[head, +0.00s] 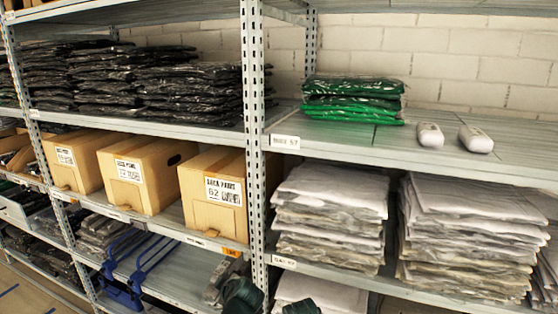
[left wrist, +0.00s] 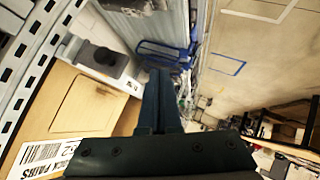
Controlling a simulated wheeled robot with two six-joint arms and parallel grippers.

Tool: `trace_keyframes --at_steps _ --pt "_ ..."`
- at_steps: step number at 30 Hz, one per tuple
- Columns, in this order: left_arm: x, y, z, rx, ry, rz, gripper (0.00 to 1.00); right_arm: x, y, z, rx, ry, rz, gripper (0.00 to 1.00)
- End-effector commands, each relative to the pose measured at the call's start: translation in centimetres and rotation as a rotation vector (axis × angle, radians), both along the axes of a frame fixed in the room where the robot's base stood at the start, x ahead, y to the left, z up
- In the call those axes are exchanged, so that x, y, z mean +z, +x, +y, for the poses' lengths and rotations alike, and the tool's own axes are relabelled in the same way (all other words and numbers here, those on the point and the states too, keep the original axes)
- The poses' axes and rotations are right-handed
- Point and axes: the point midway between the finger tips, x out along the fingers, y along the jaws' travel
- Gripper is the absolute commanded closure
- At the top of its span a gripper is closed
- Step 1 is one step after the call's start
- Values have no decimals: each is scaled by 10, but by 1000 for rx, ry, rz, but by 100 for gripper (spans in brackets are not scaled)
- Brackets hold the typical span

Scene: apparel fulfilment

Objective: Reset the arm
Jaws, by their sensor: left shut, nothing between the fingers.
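My left gripper (left wrist: 160,80) shows in the left wrist view with its two dark fingers together and nothing between them. It is beside a cardboard box (left wrist: 85,105) with a white label, apart from it as far as I can tell. In the head view, dark parts at the bottom edge look like my own arm; no fingers can be made out there. My right gripper is not in view.
A metal shelf rack has an upright post (head: 254,130). It holds cardboard boxes (head: 212,190), black bagged garments (head: 190,92), green packs (head: 352,100), two white devices (head: 430,134) and pale bagged stacks (head: 330,215). A blue frame (head: 135,270) sits low. Open floor (left wrist: 260,50) lies beside the rack.

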Motion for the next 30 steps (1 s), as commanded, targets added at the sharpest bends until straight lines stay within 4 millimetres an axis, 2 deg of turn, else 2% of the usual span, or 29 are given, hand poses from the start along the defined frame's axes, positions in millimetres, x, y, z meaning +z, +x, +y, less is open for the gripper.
trace_keyframes --at_steps 1,5,9,15,18,24,30 --pt "-10 -15 -8 -57 37 103 100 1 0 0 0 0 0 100" --pt "-35 -51 -29 -252 123 377 100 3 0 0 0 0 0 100" --pt "-57 -94 -57 -528 187 655 100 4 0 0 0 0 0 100" --pt "-75 -155 -94 -976 233 947 100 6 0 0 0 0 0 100" --pt "-78 -177 -108 -1163 240 1029 100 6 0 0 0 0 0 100" --pt "-79 -200 -122 -1374 245 1095 100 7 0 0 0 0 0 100" --pt "-79 -203 -123 -1403 247 1104 100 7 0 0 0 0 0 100"
